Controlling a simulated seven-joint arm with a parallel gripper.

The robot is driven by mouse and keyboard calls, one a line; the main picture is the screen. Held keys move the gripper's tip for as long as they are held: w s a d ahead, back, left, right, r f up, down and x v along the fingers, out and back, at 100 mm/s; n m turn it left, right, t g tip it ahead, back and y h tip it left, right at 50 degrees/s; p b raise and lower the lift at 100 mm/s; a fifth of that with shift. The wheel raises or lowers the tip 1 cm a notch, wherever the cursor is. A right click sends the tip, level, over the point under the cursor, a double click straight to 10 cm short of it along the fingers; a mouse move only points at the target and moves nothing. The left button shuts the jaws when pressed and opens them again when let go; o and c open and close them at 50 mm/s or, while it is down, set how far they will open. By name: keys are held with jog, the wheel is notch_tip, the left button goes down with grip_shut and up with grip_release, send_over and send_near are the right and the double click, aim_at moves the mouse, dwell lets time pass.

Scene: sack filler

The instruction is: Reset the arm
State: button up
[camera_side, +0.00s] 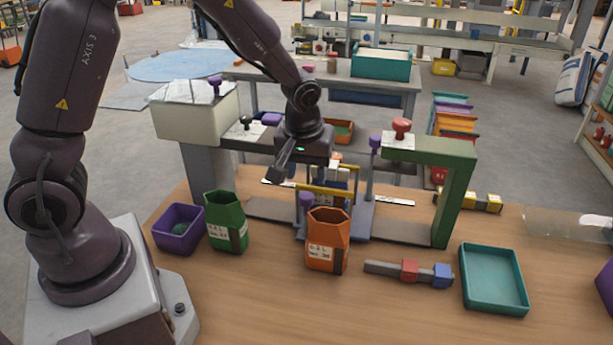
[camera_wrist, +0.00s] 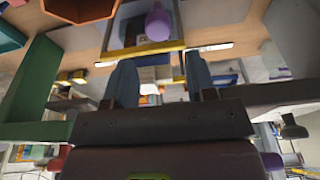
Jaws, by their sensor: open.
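My gripper (camera_side: 284,165) hangs above the middle of the bench in the side view, in front of the filler frame. In the wrist view my gripper (camera_wrist: 157,78) has its two fingers apart, with no object held between them. An orange sack (camera_side: 327,240) with a white label stands upright on the bench below and to the right of it. A green sack (camera_side: 226,220) stands to the left. A yellow bar (camera_wrist: 150,50) and a purple knob (camera_wrist: 158,22) show beyond the fingertips in the wrist view.
A green bracket (camera_side: 452,195) with a red knob (camera_side: 401,127) stands right of my gripper. A purple bin (camera_side: 178,229) sits at the left, a teal tray (camera_side: 493,279) at the right. A bar with red and blue blocks (camera_side: 409,272) lies between sack and tray.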

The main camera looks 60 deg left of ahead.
jog(key=shift+m, duration=0.3)
jog(key=s+d+r+m+t+h, duration=0.1)
jog(key=s+d+r+m+t, duration=0.3)
jog(key=s+r, duration=1.4)
jog(key=m, duration=0.4)
jog(key=shift+s+r+h, duration=0.15)
jog(key=shift+r+h, duration=0.15)
dwell(0.7)
